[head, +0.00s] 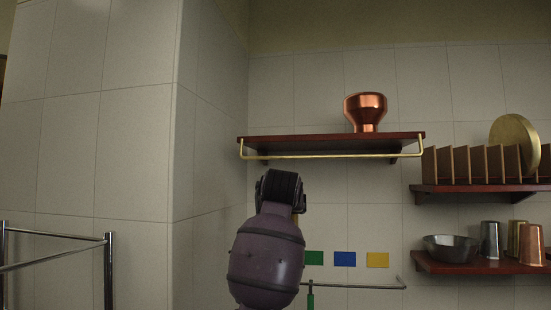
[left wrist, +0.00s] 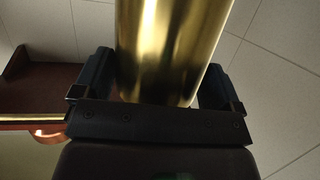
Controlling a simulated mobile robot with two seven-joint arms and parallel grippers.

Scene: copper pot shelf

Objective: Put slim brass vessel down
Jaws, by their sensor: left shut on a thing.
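The slim brass vessel (left wrist: 172,50) fills the upper middle of the left wrist view, a smooth, shiny gold cylinder. My left gripper (left wrist: 155,88) is shut on it, with one dark finger on each side. In the head view my left arm rises at the centre and its gripper end (head: 280,188) is below the upper wooden shelf (head: 300,142). The vessel is almost wholly hidden behind my arm there. My right gripper is in neither view.
A copper pot (head: 366,112) stands on the right half of the upper shelf; its left half is clear. A brass rail (head: 330,156) runs along the shelf's front. On the right, a plate rack (head: 480,167) and a lower shelf (head: 470,264) hold several things.

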